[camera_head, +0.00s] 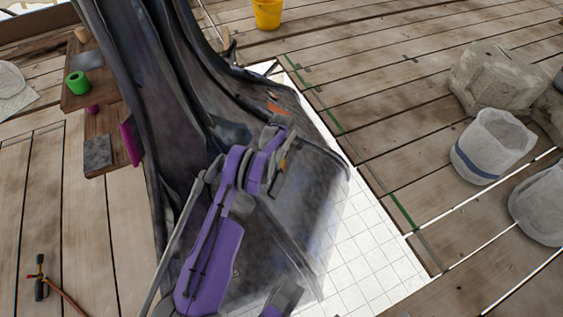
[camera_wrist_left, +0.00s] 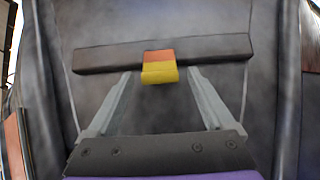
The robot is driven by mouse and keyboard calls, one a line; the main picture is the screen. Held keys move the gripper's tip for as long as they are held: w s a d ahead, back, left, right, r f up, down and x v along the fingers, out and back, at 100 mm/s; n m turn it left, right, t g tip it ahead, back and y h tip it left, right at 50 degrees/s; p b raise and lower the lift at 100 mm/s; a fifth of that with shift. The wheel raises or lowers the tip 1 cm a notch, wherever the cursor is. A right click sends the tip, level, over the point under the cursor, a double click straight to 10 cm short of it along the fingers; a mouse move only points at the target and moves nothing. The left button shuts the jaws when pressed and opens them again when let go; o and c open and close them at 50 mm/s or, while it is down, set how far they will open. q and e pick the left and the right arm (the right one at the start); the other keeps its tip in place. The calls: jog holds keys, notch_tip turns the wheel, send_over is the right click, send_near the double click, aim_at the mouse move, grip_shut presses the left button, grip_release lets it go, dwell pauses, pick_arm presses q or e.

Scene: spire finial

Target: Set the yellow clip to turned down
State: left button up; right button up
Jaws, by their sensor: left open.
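The yellow clip (camera_wrist_left: 159,73) is in the middle of the left wrist view, with an orange upper part and a yellow lower part. It sits across a dark horizontal bar (camera_wrist_left: 105,58) on a grey surface, and its yellow part reaches below the bar's lower edge. My left gripper (camera_wrist_left: 160,80) is open. Its two grey fingers point at the bar, one on each side of the clip, with gaps to it. In the head view my purple left arm reaches the dark structure, and its gripper (camera_head: 278,172) is small and partly hidden.
The tall dark structure (camera_head: 165,80) fills the middle, on a white tiled patch (camera_head: 365,240) of plank floor. Pale stone blocks (camera_head: 497,78) and white sacks (camera_head: 492,143) stand right. A yellow bucket (camera_head: 267,14) is at the back. A wooden bench with a green cup (camera_head: 78,84) is left.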

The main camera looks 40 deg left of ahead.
aim_at(283, 163)
pick_arm(q)
jog(key=shift+f, duration=1.15)
